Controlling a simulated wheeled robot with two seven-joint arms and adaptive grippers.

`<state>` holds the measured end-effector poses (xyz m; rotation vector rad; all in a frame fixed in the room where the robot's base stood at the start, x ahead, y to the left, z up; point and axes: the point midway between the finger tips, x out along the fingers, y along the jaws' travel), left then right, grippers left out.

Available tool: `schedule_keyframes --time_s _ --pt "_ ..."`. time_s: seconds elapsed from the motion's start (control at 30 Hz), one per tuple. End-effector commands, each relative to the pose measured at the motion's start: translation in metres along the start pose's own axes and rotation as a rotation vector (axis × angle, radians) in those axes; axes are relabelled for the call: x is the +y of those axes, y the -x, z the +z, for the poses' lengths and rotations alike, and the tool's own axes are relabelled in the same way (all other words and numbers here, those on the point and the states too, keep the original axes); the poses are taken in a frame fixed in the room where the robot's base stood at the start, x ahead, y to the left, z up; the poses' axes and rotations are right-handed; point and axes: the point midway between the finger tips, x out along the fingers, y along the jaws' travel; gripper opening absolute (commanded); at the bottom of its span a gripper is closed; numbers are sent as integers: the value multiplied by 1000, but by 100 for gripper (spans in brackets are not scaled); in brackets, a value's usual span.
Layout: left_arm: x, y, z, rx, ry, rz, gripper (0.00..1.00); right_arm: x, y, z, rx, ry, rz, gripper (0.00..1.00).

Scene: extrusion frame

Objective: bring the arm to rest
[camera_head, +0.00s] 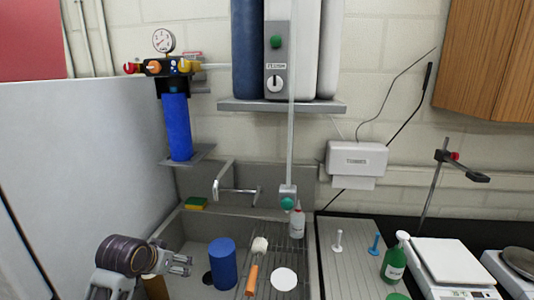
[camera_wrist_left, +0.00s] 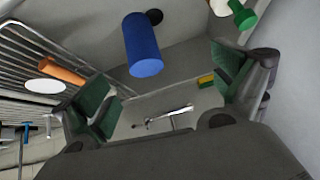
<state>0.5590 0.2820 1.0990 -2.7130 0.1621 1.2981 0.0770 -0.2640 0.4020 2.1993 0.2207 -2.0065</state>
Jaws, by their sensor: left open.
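My left gripper (camera_head: 180,264) reaches in from the lower left of the head view, over the left part of the sink. In the left wrist view its two green-padded fingers (camera_wrist_left: 168,95) stand wide apart with nothing between them. A blue cylinder (camera_head: 222,264) stands in the sink to the right of the gripper, apart from it; it also shows in the left wrist view (camera_wrist_left: 142,45). My right gripper is not in view.
The sink holds an orange-handled brush (camera_head: 252,280) and a white disc (camera_head: 285,279) on a wire rack (camera_head: 297,258). The faucet (camera_head: 237,190) is behind. A sponge (camera_head: 196,203) lies on the rim. A green bottle (camera_head: 393,263) and scale (camera_head: 448,262) stand right.

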Motion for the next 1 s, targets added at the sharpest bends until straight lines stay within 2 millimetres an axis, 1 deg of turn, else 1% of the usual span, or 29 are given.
schedule_keyframes --time_s 0.03,0.1,0.33,0.53,0.77,1.0 --pt "6 -4 14 -18 -1 4 96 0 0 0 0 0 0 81" --pt "12 -8 29 -39 -2 5 96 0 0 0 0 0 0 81" --pt "32 -16 80 -104 -6 11 96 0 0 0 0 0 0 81" --pt "49 -18 124 -160 -8 18 96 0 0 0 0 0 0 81" --pt "68 -15 172 -223 -6 25 96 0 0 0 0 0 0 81" --pt "85 -6 219 -286 -2 32 96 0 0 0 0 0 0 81"
